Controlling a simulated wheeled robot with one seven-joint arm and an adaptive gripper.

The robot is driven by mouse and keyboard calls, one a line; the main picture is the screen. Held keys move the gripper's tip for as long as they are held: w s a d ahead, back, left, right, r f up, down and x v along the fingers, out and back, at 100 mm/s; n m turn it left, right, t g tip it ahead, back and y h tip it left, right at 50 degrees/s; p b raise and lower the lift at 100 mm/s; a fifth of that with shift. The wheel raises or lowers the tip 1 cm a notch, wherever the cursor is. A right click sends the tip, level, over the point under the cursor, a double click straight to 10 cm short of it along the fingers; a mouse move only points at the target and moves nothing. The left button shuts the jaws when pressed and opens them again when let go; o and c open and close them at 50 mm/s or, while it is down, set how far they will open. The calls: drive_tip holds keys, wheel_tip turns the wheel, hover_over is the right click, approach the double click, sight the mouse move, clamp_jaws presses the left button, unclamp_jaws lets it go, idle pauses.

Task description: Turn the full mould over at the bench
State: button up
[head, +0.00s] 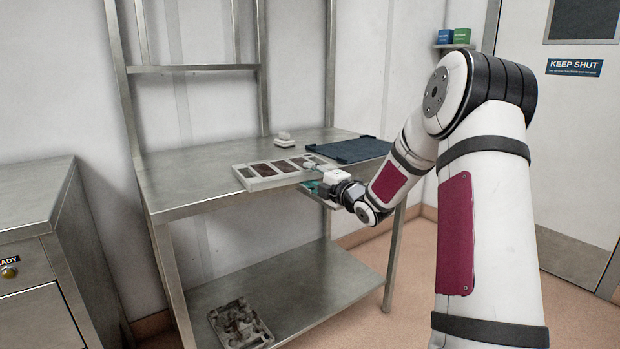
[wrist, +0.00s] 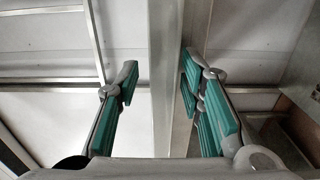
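The mould (head: 240,178) is a pale, shallow frame with several dark brown filled cavities. It lies flat, filled side up, near the front edge of the steel bench (head: 190,188). My gripper (head: 314,178) is at the mould's right front end. One teal-padded finger shows near the top side and the other lower, in front of the bench edge. In the wrist view the fingers of my gripper (wrist: 158,88) stand apart with a pale bar between them. A gap shows beside the left finger; the right one is close to the bar. I cannot tell whether it touches.
A dark blue mat (head: 350,150) lies on the bench to the right. A small white block (head: 284,139) stands at the back. A metal piece (head: 240,324) lies on the lower shelf (head: 310,285). A steel cabinet (head: 30,195) stands left. The bench's left part is clear.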

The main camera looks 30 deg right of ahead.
clamp_jaws()
drive_tip(key=shift+r, duration=0.1)
drive_tip(key=shift+r+p, duration=0.3)
drive_tip(key=shift+r, duration=0.7)
drive_tip(key=shift+r+p, duration=1.15)
drive_tip(key=shift+r, duration=1.85)
drive_tip(key=s+a+r+p, duration=0.1)
drive_tip(key=s+r, duration=0.2)
drive_tip(key=s, duration=0.9)
drive_tip(key=s+a+r+p, duration=0.1)
drive_tip(key=s+r+p, duration=0.1)
drive_tip(key=s, duration=1)
drive_tip(key=shift+r+p, duration=0.3)
drive_tip(key=shift+r, duration=0.15)
